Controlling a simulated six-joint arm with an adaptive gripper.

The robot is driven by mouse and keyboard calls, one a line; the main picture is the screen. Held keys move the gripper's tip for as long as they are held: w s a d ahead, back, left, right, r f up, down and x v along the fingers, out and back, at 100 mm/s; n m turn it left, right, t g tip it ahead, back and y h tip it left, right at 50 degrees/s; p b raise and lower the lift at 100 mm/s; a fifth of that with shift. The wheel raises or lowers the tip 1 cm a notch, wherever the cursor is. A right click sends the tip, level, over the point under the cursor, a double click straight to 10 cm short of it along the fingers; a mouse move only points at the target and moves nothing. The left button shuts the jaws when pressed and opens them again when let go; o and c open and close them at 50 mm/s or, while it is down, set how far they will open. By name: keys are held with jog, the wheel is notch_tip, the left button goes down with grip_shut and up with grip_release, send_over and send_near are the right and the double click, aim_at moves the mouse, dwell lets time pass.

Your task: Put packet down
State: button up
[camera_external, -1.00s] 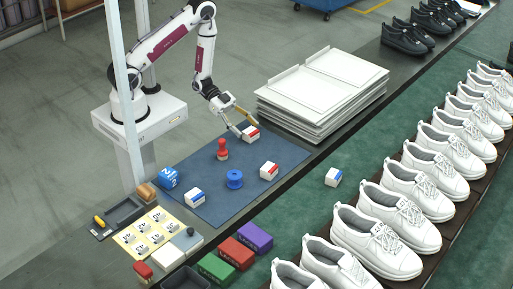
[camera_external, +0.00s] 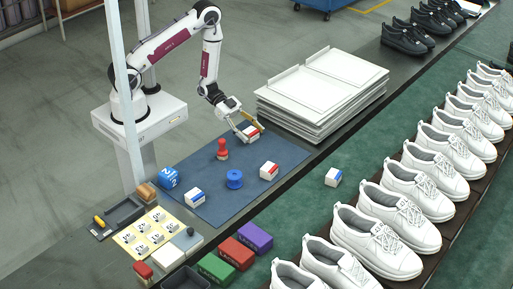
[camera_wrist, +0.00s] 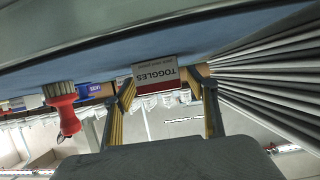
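The packet is a small white box with a red band (camera_external: 250,132), at the far right corner of the blue mat (camera_external: 208,196). In the wrist view the packet (camera_wrist: 155,73) shows a label reading "TOGGLES", upside down. My gripper (camera_external: 252,130) reaches down over it, one finger on each side.
Stacked white boards (camera_external: 315,105) rise close behind to the right. Bare mat lies between.

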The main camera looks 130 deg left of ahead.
aim_at(251, 130)
jog(key=c, duration=1.1)
jog(key=shift+c, duration=0.2)
jog(key=shift+r, duration=0.2)
jog(key=shift+r, duration=4.8)
